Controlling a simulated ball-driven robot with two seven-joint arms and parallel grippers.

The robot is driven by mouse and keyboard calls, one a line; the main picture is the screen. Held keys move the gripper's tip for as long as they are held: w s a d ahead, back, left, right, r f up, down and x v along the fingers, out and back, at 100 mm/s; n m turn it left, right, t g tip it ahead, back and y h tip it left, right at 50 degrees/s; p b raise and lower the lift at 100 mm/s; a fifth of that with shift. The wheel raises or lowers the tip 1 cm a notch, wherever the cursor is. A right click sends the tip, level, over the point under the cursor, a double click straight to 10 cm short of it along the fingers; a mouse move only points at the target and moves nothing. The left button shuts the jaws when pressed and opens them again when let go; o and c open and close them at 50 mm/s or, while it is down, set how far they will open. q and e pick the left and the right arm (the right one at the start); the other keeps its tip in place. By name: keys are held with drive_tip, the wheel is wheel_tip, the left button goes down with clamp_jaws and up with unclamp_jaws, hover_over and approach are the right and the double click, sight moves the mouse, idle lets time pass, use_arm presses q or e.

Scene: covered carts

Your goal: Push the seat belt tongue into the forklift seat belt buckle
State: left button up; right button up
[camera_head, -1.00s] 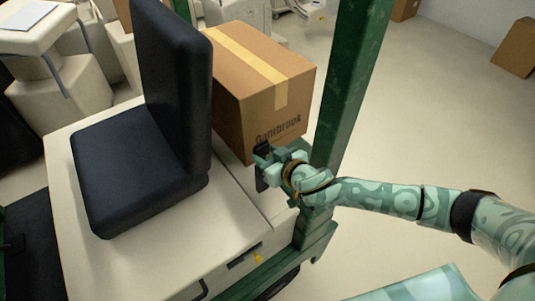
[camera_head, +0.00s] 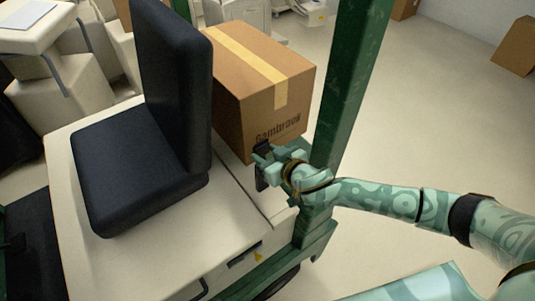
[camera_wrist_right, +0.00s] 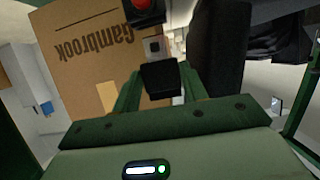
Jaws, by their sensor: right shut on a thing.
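My right gripper (camera_head: 268,160) is beside the seat back, in front of the cardboard box. In the right wrist view its green fingers (camera_wrist_right: 160,92) are shut on the black grip of the seat belt tongue (camera_wrist_right: 162,80). The tongue's metal plate (camera_wrist_right: 154,47) points away from the fingers, toward the black buckle with a red button (camera_wrist_right: 144,8) at the top edge. I cannot tell whether plate and buckle touch. In the head view a dark upright piece (camera_head: 262,178) shows at the fingertips, partly hidden by them. My left gripper is not in view.
The dark seat (camera_head: 135,170) stands on the pale forklift body (camera_head: 190,255). The cardboard box (camera_head: 250,115) is close behind the gripper, and a green post (camera_head: 345,90) rises just right of it. Open floor (camera_head: 440,130) lies to the right.

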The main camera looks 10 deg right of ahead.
drive_tip(key=shift+p, duration=0.3)
idle(0.5)
drive_tip(key=shift+f+b, duration=1.65)
drive_tip(key=shift+f, duration=0.45)
drive_tip(key=o, duration=1.2)
drive_tip(key=shift+s+r, duration=0.1)
drive_tip(key=v, duration=1.6)
drive_tip(key=shift+d, duration=0.15)
